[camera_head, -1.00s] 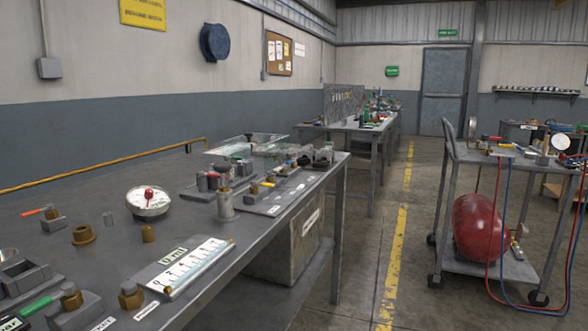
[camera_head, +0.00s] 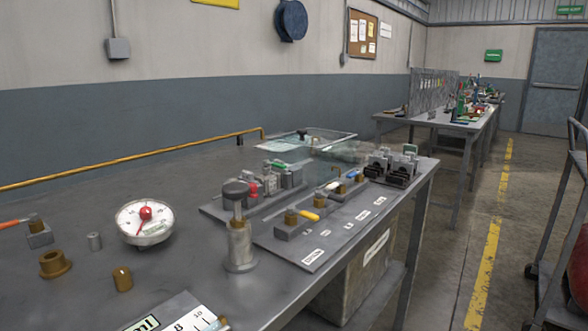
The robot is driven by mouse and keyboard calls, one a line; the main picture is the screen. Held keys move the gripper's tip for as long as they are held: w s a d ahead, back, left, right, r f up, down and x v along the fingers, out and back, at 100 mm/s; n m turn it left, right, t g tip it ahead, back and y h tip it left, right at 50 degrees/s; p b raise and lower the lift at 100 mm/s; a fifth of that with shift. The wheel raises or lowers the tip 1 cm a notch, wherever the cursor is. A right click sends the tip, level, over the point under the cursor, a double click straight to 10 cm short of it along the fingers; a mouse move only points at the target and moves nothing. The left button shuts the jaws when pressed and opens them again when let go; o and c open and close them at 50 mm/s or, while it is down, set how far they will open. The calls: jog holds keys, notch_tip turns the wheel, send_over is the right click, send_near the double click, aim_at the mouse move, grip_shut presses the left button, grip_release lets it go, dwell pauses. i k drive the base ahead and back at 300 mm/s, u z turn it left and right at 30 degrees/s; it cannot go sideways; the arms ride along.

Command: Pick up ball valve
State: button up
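Several small valve-like fittings with coloured lever handles are on the grey bench; I cannot tell for sure which is the ball valve. One with an orange handle (camera_head: 36,232) stands at the left edge, partly cut off by the frame. A brass one with a yellow handle (camera_head: 302,216) sits on a labelled grey board (camera_head: 309,252). One with a blue handle (camera_head: 353,174) is further back on that board. Red and green handled pieces (camera_head: 268,182) stand on a second board behind. My gripper is not in view.
The bench (camera_head: 75,300) also holds a round white gauge (camera_head: 144,222), a metal cylinder with a dark knob (camera_head: 239,240), brass fittings (camera_head: 122,279) and a clear tray (camera_head: 300,141). A clear floor aisle with a yellow line (camera_head: 484,275) runs right; a cart (camera_head: 560,230) stands at the right edge.

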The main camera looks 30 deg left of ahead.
aim_at(271, 180)
jog(key=u, duration=0.15)
jog(key=i, duration=0.35)
jog(key=u, duration=2.35)
